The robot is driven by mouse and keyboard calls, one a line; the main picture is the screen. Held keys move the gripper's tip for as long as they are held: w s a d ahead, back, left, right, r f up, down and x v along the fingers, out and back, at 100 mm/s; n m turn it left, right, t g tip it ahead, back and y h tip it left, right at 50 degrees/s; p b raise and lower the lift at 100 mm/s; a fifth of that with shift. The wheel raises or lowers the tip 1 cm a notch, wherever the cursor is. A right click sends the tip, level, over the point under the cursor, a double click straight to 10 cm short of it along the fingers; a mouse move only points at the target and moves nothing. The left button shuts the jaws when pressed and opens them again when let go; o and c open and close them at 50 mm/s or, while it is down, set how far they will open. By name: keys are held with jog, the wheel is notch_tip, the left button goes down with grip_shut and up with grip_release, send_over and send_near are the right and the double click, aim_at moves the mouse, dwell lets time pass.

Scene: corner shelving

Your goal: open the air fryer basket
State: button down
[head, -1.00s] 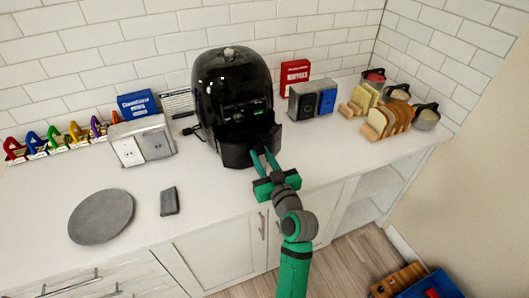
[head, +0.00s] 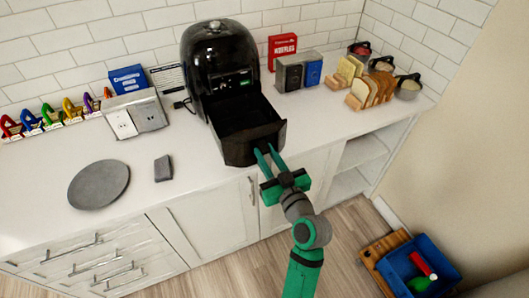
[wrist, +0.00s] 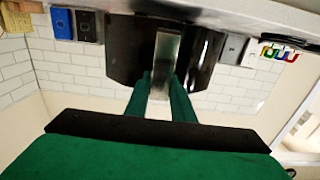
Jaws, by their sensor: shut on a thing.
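The black air fryer (head: 217,68) stands on the white counter against the tiled wall. Its basket (head: 247,122) is pulled well out of the front, and its open top shows a dark inside. My gripper (head: 266,152) is at the front of the basket, shut on the basket handle (wrist: 164,62). In the wrist view the green fingers of my gripper (wrist: 160,98) lie on both sides of the grey handle, with the dark air fryer body behind. In the head view the fingers largely hide the handle.
A round grey plate (head: 98,185) and a small dark grey block (head: 163,168) lie left on the counter. A bread rack (head: 372,92) and a grey-and-blue box pair (head: 298,72) stand right. A blue bin (head: 420,268) is on the floor.

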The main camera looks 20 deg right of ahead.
jog(key=c, duration=1.5)
grip_release()
jog(key=shift+s, duration=0.1)
jog(key=s, duration=1)
jog(key=shift+s+d, duration=0.2)
jog(key=shift+s, duration=0.15)
